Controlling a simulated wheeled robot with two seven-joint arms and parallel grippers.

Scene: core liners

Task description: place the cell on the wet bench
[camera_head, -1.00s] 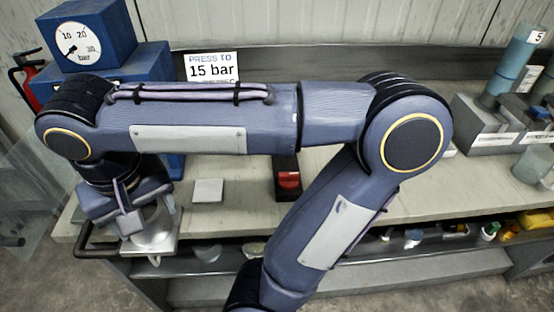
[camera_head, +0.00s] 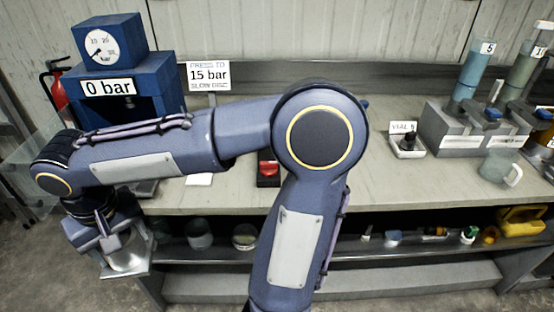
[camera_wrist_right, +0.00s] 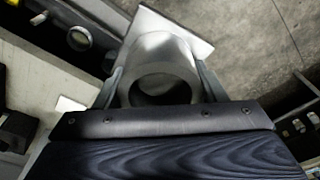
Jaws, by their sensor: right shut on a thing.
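The cell (camera_head: 128,262), a grey metal cylinder on a square plate, hangs in my right gripper (camera_head: 106,243) in front of the bench's left end. In the right wrist view the cell (camera_wrist_right: 160,62) shows its round open end, with a finger of my right gripper (camera_wrist_right: 160,88) on each side. The gripper is shut on it, and floor shows beyond it. A pale-topped bench (camera_head: 395,190) runs across the head view; I cannot tell whether it is the wet bench. My left gripper is not in view.
A blue press (camera_head: 158,88) marked 0 bar stands at the bench's left end. A red switch (camera_head: 268,170), a vial stand (camera_head: 407,146), a grey rack (camera_head: 455,140) and a clear mug (camera_head: 497,167) stand farther right. A shelf below holds several small items.

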